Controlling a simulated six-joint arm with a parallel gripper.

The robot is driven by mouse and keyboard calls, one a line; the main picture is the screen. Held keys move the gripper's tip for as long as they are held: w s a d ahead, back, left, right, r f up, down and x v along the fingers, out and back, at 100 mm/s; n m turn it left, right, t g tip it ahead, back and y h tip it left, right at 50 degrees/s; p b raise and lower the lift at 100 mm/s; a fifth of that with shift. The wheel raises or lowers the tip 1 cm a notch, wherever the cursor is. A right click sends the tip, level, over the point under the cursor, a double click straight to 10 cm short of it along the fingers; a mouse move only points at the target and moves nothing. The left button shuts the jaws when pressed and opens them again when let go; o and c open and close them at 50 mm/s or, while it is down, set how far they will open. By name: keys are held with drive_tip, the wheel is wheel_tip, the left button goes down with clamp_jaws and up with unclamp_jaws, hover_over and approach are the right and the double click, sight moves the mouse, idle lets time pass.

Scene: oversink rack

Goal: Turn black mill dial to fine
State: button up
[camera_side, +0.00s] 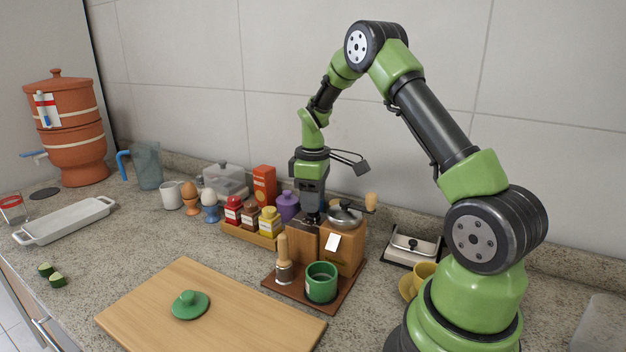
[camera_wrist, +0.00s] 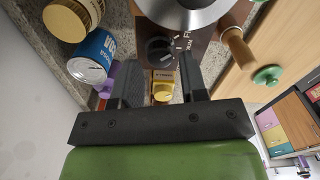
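The mill (camera_side: 343,247) is a wooden box with a silver hopper on a brown base board in the side view. Its black dial (camera_wrist: 159,49) shows in the wrist view, on the mill's wooden face below the silver bowl (camera_wrist: 182,12). White lettering lies beside the dial; I can read only part of it, like "FIN". My gripper (camera_wrist: 156,75) is open, its two dark fingers apart with the dial beyond and between them, and nothing held. In the side view my gripper (camera_side: 311,212) points down at the mill's back left; the dial is hidden there.
A rack of jars (camera_side: 250,234) and a purple jar (camera_side: 287,206) stand close left of my gripper. A green cup (camera_side: 321,283) and wooden-handled tool (camera_side: 283,262) stand before the mill. A blue can (camera_wrist: 93,57) is nearby. A cutting board (camera_side: 235,318) lies in front.

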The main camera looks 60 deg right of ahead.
wheel_tip(320, 180, up, 8)
idle(0.5)
